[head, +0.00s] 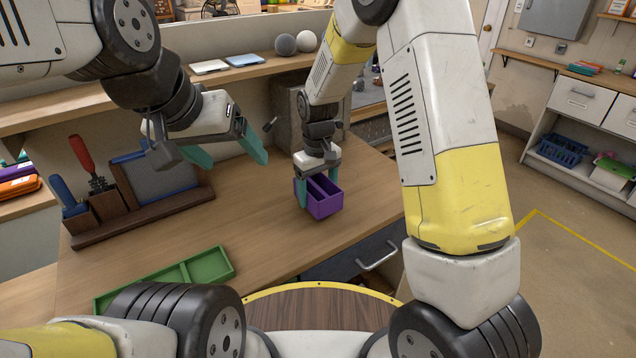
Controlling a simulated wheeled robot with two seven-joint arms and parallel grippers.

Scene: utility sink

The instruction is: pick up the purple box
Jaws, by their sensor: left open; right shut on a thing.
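The purple box (325,204) is a small open box with a divider, on or just above the wooden counter near its right part; I cannot tell whether it touches the counter. My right gripper (318,190) points down at it, with its teal fingers closed on the box. Part of the box is hidden behind the fingers. My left gripper (228,160) is open and empty, held above the counter to the left of the box.
A green divided tray (208,266) lies at the counter's front left. A wooden holder (145,213) with tools stands at the left. A grey block (284,118) stands behind the box. The middle of the counter (240,215) is clear.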

